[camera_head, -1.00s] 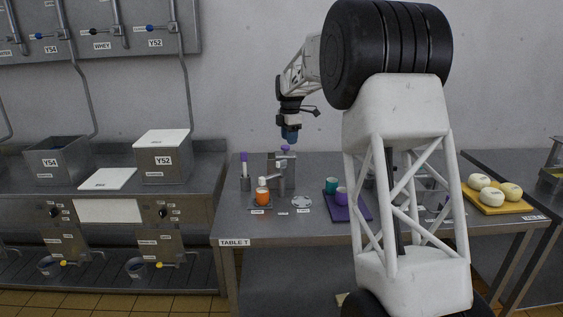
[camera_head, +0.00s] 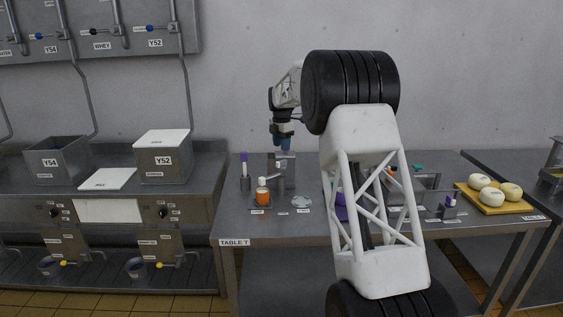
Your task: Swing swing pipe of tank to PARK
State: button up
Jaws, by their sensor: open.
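My gripper (camera_head: 284,146) points down over the left part of the table marked TABLE T, its blue fingers open. The fingers are at or just above the top of a small steel fixture (camera_head: 279,184) with an upright post and a short horizontal arm (camera_head: 285,157). I cannot tell whether they touch it. The fixture may be the tank with the swing pipe; its details are too small to tell. Small labels stand in front of it, and I cannot read PARK on any of them.
Vats Y54 (camera_head: 58,160) and Y52 (camera_head: 163,162) are at left. A yellow board (camera_head: 497,205) with pale rounds is at right. My arm hides the table's middle.

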aim_at(282, 161)
jog(key=shift+f, duration=0.15)
jog(key=shift+f, duration=3.75)
grip_shut()
